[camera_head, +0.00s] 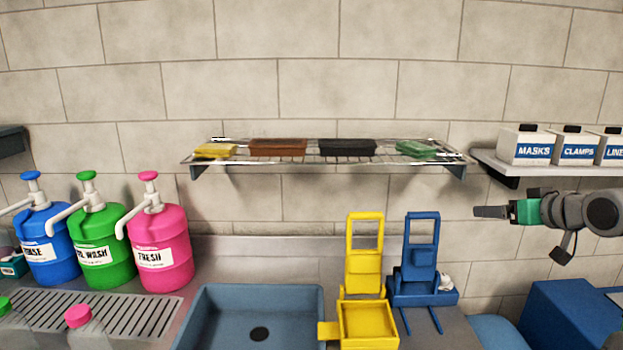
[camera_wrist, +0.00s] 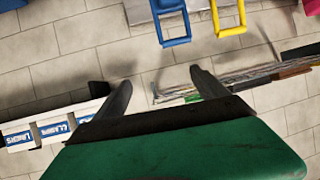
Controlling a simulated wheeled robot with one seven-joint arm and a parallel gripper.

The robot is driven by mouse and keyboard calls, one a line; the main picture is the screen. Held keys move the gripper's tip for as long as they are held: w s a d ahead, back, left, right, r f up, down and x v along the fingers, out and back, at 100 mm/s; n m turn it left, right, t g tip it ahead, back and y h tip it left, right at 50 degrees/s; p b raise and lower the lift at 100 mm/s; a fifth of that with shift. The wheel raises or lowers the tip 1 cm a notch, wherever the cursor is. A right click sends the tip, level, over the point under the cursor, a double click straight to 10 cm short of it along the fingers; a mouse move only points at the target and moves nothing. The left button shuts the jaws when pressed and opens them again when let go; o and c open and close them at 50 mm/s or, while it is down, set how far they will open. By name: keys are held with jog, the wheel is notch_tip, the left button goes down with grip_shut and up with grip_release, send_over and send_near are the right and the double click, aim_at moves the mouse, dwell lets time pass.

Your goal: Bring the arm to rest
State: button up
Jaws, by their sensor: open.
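My gripper (camera_head: 491,212) is at the right in the head view, held out in the air to the left from my grey arm. It is in front of the tiled wall, below the right shelf's height and above the blue box. In the wrist view my gripper (camera_wrist: 160,82) shows two dark fingers spread apart with nothing between them but tiled wall. Its green body fills the lower part of that view.
A wire shelf (camera_head: 325,158) with sponges and brushes hangs mid-wall. The right shelf (camera_head: 490,160) holds labelled white boxes. Below stand a blue basin (camera_head: 210,310), yellow (camera_head: 365,270) and blue (camera_head: 420,262) frames, several pump jugs (camera_head: 160,250) and a blue box (camera_head: 560,310).

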jog(key=s+d+f+m+g+h, duration=0.15)
jog(key=s+f, duration=0.25)
jog(key=f, duration=0.4)
jog(key=s+d+f+m+g, duration=0.1)
jog(key=s+f+m+g, duration=0.2)
jog(key=s+f, duration=0.3)
jog(key=s+d+f+m+g+h, duration=0.1)
jog(key=s+f+m+g, duration=0.15)
jog(key=f, duration=0.65)
jog(key=s+a+f+g, duration=0.4)
jog(key=s+a+f, duration=0.3)
jog(key=s+a, duration=0.55)
jog(key=a+r+n+t, duration=0.1)
jog(key=a+r+n, duration=0.1)
jog(key=a, duration=0.6)
jog(key=s+a+r+n, duration=0.1)
jog(key=a+r+n, duration=0.1)
jog(key=a, duration=0.6)
jog(key=shift+s+a+n+t, duration=0.15)
jog(key=shift+a+n+t, duration=0.25)
jog(key=shift+n, duration=0.3)
